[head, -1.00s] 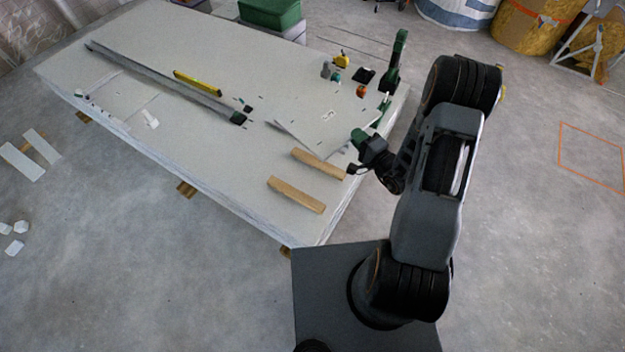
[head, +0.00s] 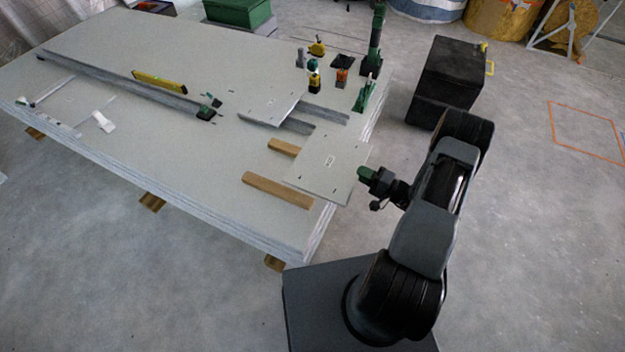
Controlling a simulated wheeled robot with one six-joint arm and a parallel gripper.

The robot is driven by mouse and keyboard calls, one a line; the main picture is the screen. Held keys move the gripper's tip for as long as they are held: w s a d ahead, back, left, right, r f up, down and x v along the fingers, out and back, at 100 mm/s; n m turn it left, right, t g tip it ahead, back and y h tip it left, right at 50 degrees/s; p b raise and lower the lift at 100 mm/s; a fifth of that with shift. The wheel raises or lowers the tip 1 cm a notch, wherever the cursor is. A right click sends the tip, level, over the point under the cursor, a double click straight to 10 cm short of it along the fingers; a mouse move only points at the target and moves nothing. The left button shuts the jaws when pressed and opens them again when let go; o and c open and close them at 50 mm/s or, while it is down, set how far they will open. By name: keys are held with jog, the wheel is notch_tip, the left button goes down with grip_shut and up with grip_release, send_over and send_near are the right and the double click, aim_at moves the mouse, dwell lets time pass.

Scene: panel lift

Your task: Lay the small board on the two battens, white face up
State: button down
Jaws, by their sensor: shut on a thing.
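The small board (head: 325,168), pale whitish face up with a small printed mark, is held at its right edge by my gripper (head: 364,174). The gripper is shut on that edge. The board covers the right ends of the two wooden battens, the nearer batten (head: 270,188) and the farther batten (head: 281,146). Both battens lie on the large panel stack. The board looks roughly level. I cannot tell whether it touches the battens or hovers just above them. Its underside is hidden.
Another pale board piece (head: 271,104) lies behind, beside grey strips (head: 318,112). Bottles and small tools (head: 314,75), a green tool (head: 375,42), a yellow level (head: 160,81) and a long grey rail (head: 120,85) stand or lie on the panel stack (head: 180,180). A black case (head: 450,75) stands behind my arm.

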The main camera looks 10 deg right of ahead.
aim_at(339, 172)
jog(key=w+a+f, duration=0.1)
jog(key=a, duration=0.1)
jog(key=w+a+f+b, duration=0.1)
jog(key=w+a, duration=0.1)
jog(key=w+a+f+b, duration=0.1)
jog(key=w+a+f, duration=0.1)
jog(key=shift+a, duration=0.25)
jog(key=a+f, duration=0.1)
jog(key=w+a+f+b, duration=0.1)
jog(key=f, duration=0.1)
jog(key=w+f, duration=0.1)
jog(key=shift+w+a+f+b, duration=0.2)
jog(key=shift+w+a+b, duration=0.1)
jog(key=shift+a, duration=0.1)
jog(key=shift+a+f, duration=0.25)
jog(key=shift+f, duration=0.2)
jog(key=shift+w+f+b, duration=0.2)
jog(key=shift+f+b, duration=0.75)
jog(key=shift+f, duration=0.6)
jog(key=shift+f, duration=0.15)
jog(key=shift+f+b, duration=0.35)
jog(key=shift+b, duration=0.2)
jog(key=c, duration=1.1)
grip_release()
jog(key=shift+c, duration=0.2)
jog(key=shift+r, duration=0.1)
